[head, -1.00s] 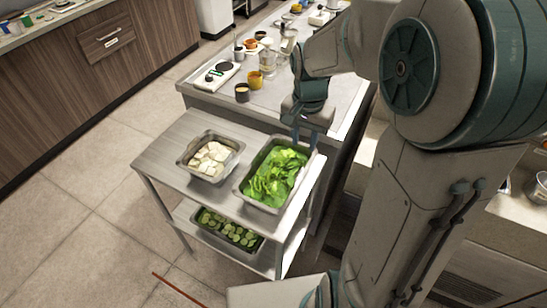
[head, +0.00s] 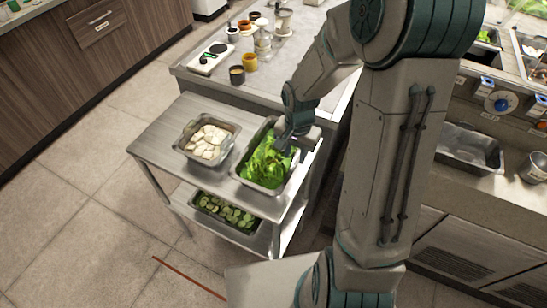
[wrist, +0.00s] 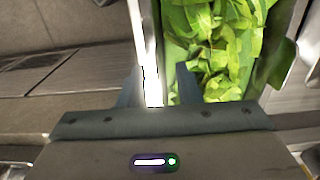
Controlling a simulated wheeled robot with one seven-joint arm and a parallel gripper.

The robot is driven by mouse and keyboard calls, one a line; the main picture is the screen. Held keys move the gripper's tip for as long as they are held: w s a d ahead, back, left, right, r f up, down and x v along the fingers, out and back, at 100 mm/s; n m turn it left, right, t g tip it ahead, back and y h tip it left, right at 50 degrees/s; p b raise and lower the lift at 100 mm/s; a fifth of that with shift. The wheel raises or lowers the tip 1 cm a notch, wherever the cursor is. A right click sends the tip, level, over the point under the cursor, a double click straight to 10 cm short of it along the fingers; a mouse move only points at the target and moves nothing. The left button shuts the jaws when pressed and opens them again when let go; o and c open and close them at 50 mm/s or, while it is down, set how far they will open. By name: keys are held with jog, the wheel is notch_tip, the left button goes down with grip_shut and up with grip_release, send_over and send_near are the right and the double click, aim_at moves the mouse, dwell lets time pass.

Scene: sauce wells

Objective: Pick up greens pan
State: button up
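The greens pan (head: 240,178) is a steel pan full of leafy greens on the right of the small cart's top shelf. My gripper (head: 288,150) is at its right long side, pointing down. In the wrist view the pan's bright rim (wrist: 151,75) runs between my two fingers (wrist: 158,88), one on each side of the pan wall. A gap shows between the rim and the right finger, so the gripper looks open around the wall. The fingertips are partly hidden. The pan rests on the shelf.
A steel pan of white pieces (head: 182,150) stands left of the greens on the cart top (head: 155,140). A pan of cucumber slices (head: 228,213) is on the lower shelf. A counter (head: 300,55) with cups and a scale (head: 210,60) stands behind. Floor is clear at left.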

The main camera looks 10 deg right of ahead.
jog(key=shift+f, duration=0.85)
grip_shut()
dwell(0.8)
